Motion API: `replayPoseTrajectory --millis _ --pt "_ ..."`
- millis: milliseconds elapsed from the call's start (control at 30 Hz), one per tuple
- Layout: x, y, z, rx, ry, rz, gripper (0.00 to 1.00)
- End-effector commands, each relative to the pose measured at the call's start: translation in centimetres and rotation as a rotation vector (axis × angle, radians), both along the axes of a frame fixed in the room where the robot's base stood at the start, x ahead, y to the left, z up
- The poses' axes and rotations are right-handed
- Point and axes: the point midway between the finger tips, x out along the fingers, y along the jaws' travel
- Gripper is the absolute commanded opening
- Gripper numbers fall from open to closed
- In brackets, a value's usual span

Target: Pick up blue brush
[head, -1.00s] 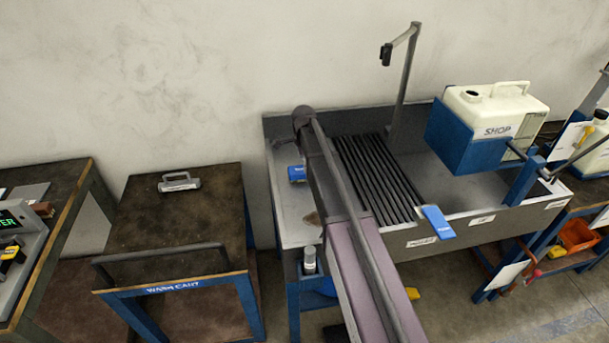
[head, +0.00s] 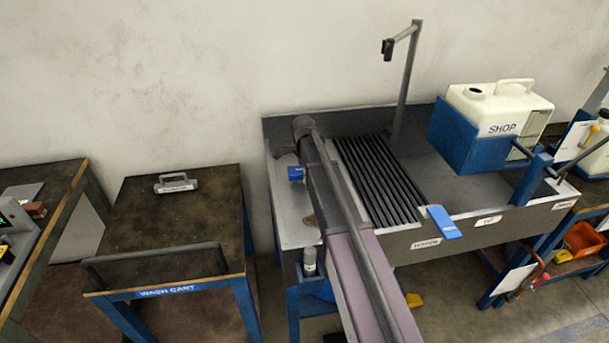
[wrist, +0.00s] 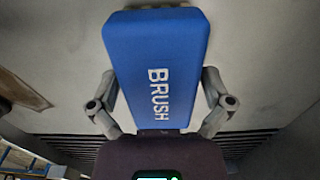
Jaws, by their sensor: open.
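The blue brush (wrist: 155,65) fills the upper middle of the wrist view, with the white word BRUSH on its face. My gripper (wrist: 160,84) is open, with one finger on each side of the brush. I cannot tell whether the fingers touch it. In the head view a small blue block, which looks like the brush (head: 296,173), lies on the left ledge of the grey wash bench (head: 290,207), just left of my arm. My gripper is hidden behind my arm there.
A slatted rack (head: 378,180) is right of my arm. A white SHOP jug (head: 497,110) sits in a blue holder at right. A wash cart (head: 170,215) with a grey handled item (head: 177,183) stands left.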

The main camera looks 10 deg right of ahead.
Motion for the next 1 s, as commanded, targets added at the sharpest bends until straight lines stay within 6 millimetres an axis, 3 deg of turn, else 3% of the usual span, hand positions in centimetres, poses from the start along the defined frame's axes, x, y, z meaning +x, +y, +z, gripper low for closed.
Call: replayPoseTrajectory --millis 300,500,567,1000 --pt "0.00 -0.02 0.00 0.000 0.000 0.000 1.00" --pt "0.00 -0.03 0.00 0.000 0.000 0.000 0.41" --pt "0.00 -0.04 0.00 0.000 0.000 0.000 0.25" --pt "0.01 -0.06 0.28 0.000 0.000 -0.001 0.25"
